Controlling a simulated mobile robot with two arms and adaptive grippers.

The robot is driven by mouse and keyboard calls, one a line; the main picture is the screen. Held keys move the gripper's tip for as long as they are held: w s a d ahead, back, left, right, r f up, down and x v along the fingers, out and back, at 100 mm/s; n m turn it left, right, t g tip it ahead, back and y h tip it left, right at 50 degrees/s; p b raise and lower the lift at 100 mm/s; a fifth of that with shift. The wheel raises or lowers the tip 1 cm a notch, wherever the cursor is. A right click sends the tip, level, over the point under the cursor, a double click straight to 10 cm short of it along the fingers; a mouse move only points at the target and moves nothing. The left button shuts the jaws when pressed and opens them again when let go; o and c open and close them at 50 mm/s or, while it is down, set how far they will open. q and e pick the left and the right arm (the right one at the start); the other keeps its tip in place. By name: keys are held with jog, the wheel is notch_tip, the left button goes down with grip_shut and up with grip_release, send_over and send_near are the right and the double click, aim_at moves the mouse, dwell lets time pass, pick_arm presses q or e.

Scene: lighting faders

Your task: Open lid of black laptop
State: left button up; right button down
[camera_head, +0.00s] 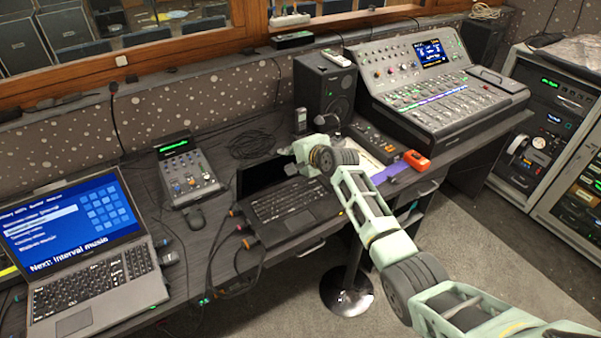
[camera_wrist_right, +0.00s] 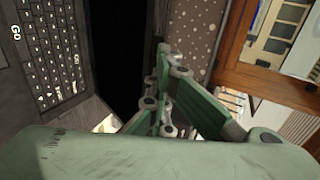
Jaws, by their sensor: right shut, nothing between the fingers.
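The black laptop (camera_head: 285,203) stands on the desk near the middle of the head view. Its dark-screened lid (camera_head: 262,176) is raised from the keyboard, and my right gripper partly hides the lid's right side. The right wrist view shows its keyboard (camera_wrist_right: 52,50) at left and the black screen (camera_wrist_right: 118,50) beside it. My right gripper (camera_head: 291,160) is at the lid's right side in the head view. In the right wrist view its fingers (camera_wrist_right: 163,52) are closed together and empty, beside the screen's edge. I cannot tell whether they touch it. My left gripper is not in view.
A grey laptop (camera_head: 92,283) with a blue screen is at left. A small controller (camera_head: 187,173), a speaker (camera_head: 322,92) and a large fader console (camera_head: 440,95) stand along the desk. Cables (camera_head: 228,265) hang by the black laptop's left side. A stool (camera_head: 346,290) stands below.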

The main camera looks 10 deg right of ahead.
jog(key=c, duration=2.4)
grip_release()
jog(key=shift+s+a+f, duration=0.1)
jog(key=shift+a+f, duration=0.05)
jog(key=shift+f, duration=0.1)
jog(key=shift+c, duration=0.2)
jog(key=shift+o, duration=0.9)
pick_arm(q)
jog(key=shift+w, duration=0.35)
pick_arm(e)
jog(key=v, duration=1.2)
jog(key=shift+d, duration=0.3)
jog(key=shift+f, duration=0.1)
jog(key=shift+c, duration=0.3)
